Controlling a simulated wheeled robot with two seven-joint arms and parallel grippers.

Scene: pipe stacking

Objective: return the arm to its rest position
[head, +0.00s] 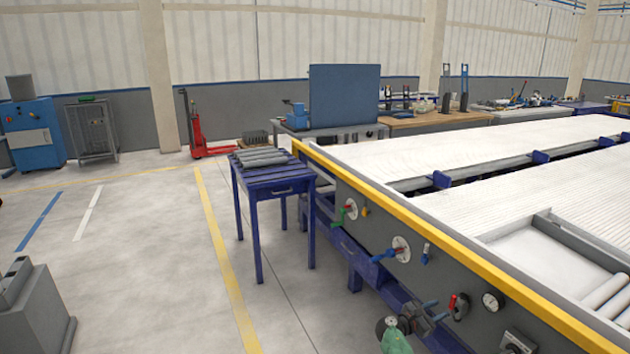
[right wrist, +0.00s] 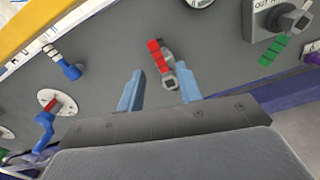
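My right gripper (head: 436,311) is low in front of the big machine's grey side panel (head: 440,270), at the bottom of the head view. In the right wrist view its two blue fingers (right wrist: 160,70) stand apart with nothing between them. A red-handled valve (right wrist: 160,58) on the panel shows beyond the fingertips; I cannot tell the distance. Several grey pipes (head: 262,157) lie side by side on a small blue table (head: 275,187). More pipes (head: 606,290) lie in a grey tray (head: 552,226) on the machine at the right. My left gripper is out of view.
A yellow rail (head: 420,230) edges the machine. Valves with green (head: 346,211) and blue (head: 392,251) handles and a gauge (head: 493,301) stick out of the panel. A grey block (head: 35,310) stands at the lower left. The floor (head: 150,260) between is clear.

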